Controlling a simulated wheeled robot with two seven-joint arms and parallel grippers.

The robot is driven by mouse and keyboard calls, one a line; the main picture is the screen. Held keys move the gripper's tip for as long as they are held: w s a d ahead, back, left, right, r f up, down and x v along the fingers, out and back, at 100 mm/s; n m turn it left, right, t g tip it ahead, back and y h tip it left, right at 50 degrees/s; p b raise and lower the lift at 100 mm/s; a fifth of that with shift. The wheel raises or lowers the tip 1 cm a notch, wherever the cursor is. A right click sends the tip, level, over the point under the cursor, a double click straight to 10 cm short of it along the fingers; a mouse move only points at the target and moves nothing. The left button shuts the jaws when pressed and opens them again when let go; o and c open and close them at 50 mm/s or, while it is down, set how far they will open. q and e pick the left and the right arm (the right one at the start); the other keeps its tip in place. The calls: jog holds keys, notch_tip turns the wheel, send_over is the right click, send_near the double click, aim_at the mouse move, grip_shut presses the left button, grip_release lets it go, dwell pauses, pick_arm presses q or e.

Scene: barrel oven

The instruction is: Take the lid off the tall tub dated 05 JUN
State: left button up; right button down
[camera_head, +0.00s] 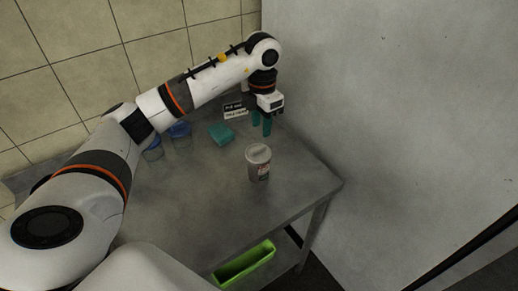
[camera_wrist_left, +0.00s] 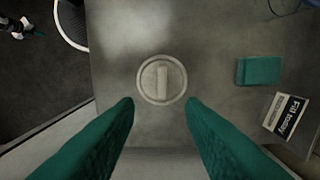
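A pale grey tub (camera_head: 258,170) stands upright on the metal table, with its lid (camera_head: 258,152) on. Its label has red print, too small to read a date. In the left wrist view the round lid (camera_wrist_left: 145,80) shows from above with a raised bar across its middle. My left gripper (camera_head: 262,128) is open and empty, pointing down above the table behind the tub, apart from it. Its two teal fingers frame the near side of the lid in the left wrist view (camera_wrist_left: 160,103). A small white and teal shape, perhaps my right gripper (camera_wrist_left: 24,28), shows at that view's top left.
A teal block (camera_head: 221,134) and a small sign (camera_head: 235,109) reading "Fill today" are at the back. Blue-lidded clear containers (camera_head: 180,131) stand at the left, behind my arm. A green bin (camera_head: 244,264) is below the table's front edge. A wall rises at the right.

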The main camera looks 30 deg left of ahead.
aim_at(258, 148)
pick_arm(q)
notch_tip(258, 148, down, 3)
jog(key=shift+r+p, duration=0.15)
jog(key=shift+p, duration=0.15)
jog(key=f, duration=0.1)
jog(key=f+p, duration=0.2)
jog(key=f, duration=0.1)
jog(key=shift+s+a+f, duration=0.1)
jog(key=shift+s+a, duration=0.2)
jog(key=shift+s, duration=0.05)
jog(key=shift+f, duration=0.45)
grip_shut()
